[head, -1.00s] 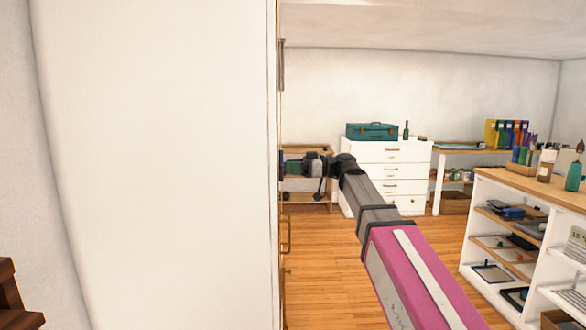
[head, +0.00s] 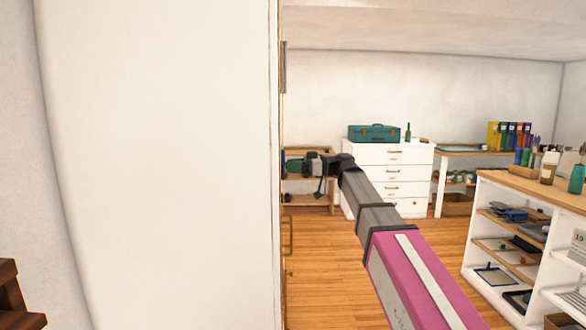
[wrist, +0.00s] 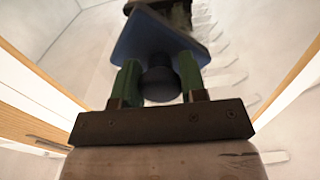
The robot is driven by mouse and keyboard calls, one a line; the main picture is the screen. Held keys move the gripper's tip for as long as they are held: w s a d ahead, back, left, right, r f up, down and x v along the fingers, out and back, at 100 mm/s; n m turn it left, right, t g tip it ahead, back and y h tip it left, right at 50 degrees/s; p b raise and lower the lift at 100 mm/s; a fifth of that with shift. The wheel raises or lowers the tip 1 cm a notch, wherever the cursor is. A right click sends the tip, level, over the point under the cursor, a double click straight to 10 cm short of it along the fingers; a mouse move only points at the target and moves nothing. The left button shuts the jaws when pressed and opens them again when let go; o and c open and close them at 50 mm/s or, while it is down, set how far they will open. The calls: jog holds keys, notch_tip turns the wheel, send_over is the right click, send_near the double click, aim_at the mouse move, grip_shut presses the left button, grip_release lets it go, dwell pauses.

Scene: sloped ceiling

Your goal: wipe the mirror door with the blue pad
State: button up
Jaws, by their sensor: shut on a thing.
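In the wrist view, the blue pad (wrist: 150,38) is held by a dark round grip between the two green fingers of my gripper (wrist: 159,78). My gripper is shut on it. The pad's face is turned away from the wrist camera, toward a pale surface with a wooden frame, which looks like the mirror door (wrist: 225,75). Grey streaks show on it to the right of the pad. In the head view the door (head: 281,225) is seen almost edge-on, with my gripper (head: 294,167) close at its right side. I cannot tell whether the pad touches the glass.
A large white panel (head: 160,170) fills the left of the head view. A white drawer unit (head: 392,170) with a teal case (head: 373,133) stands at the back. An open shelf (head: 478,235) stands at the right. The wooden floor between is clear.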

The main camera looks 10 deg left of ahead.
jog(key=shift+w+a+r, duration=0.8)
jog(key=shift+w+r, duration=0.8)
jog(key=shift+w, duration=1.9)
jog(key=shift+s+d+r, duration=1.25)
jog(key=shift+s+r, duration=0.3)
jog(key=shift+s, duration=4.05)
jog(key=w+a, duration=0.2)
jog(key=w, duration=0.9)
jog(key=shift+a, duration=0.3)
jog(key=shift+w, duration=0.1)
jog(key=v, duration=0.6)
jog(key=shift+d, duration=0.1)
